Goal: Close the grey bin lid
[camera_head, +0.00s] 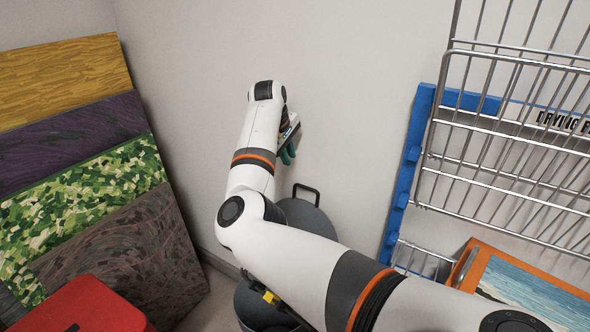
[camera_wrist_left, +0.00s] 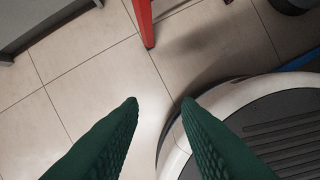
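The grey bin (camera_head: 249,307) stands on the floor by the wall, low in the middle of the head view, largely hidden behind my right arm. Its grey lid (camera_head: 309,217) appears raised on the wall side, with a dark loop handle (camera_head: 306,188) at its upper edge. My right gripper (camera_head: 288,151), with green fingers, is above the lid near the wall, apart from it. Its finger gap is not clear. My left gripper (camera_wrist_left: 162,104) shows only in the left wrist view, open and empty over the tiled floor, away from the bin.
Patterned panels (camera_head: 88,170) lean on the left wall, with a red object (camera_head: 80,308) in front. A wire drying rack (camera_head: 510,150) with a blue frame (camera_head: 408,165) and an orange-framed picture (camera_head: 535,290) stand at right. A red leg (camera_wrist_left: 144,22) stands on the tiles.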

